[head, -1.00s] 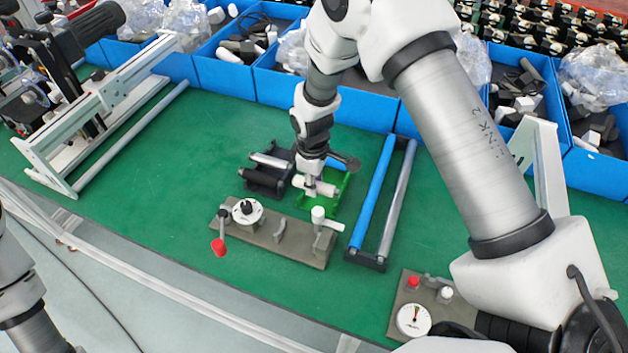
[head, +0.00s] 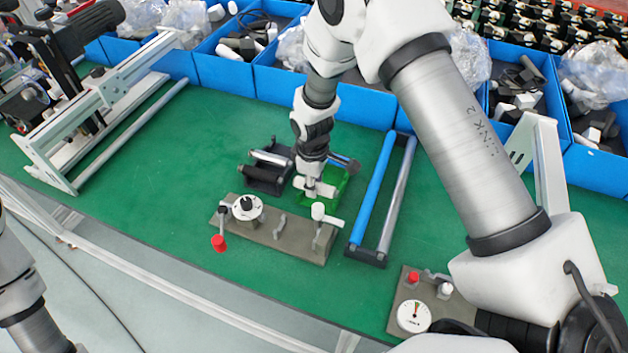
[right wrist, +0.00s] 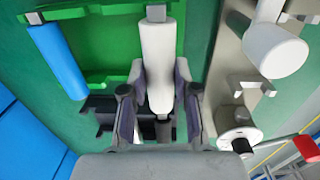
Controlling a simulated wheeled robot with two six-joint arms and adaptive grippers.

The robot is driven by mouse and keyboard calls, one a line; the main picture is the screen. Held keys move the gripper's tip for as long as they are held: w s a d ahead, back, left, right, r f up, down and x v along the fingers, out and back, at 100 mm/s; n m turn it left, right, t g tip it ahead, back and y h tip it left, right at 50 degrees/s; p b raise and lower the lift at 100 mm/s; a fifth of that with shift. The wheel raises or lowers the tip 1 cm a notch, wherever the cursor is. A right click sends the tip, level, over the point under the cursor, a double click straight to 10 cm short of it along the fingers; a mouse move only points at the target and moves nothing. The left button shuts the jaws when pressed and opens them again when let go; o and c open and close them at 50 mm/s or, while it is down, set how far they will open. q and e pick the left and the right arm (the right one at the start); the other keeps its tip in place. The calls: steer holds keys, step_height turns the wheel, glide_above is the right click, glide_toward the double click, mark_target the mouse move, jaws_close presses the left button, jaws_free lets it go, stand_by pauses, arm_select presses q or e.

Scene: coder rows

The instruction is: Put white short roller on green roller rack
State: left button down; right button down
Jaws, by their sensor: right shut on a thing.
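The white short roller (right wrist: 158,60) is held between the two fingers of my right gripper (right wrist: 158,98) near its lower end in the right wrist view. In the head view my right gripper (head: 313,184) points down over the work mat with the white roller (head: 325,189) at its tip. The green roller rack (head: 345,188) is right at the roller; it also shows in the right wrist view (right wrist: 110,40). The roller's far shaft end overlaps a green rack bracket; I cannot tell whether it is seated. My left gripper is out of view.
A blue short roller (right wrist: 57,60) lies along the rack's other side. A black rack with rollers (head: 262,178) stands just left. A long rack with a blue roller (head: 373,190) stands right. A grey plate with knobs (head: 265,235) lies in front. Blue bins (head: 225,72) line the back.

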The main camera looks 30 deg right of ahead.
stand_by(0.4)
steer(key=shift+w+f, duration=0.1)
steer(key=shift+f, duration=0.35)
steer(key=shift+f, duration=0.4)
steer(key=shift+f, duration=0.15)
stand_by(0.4)
steer(key=c, duration=0.8)
jaws_free()
steer(key=r, duration=1.2)
steer(key=shift+s+a, duration=0.25)
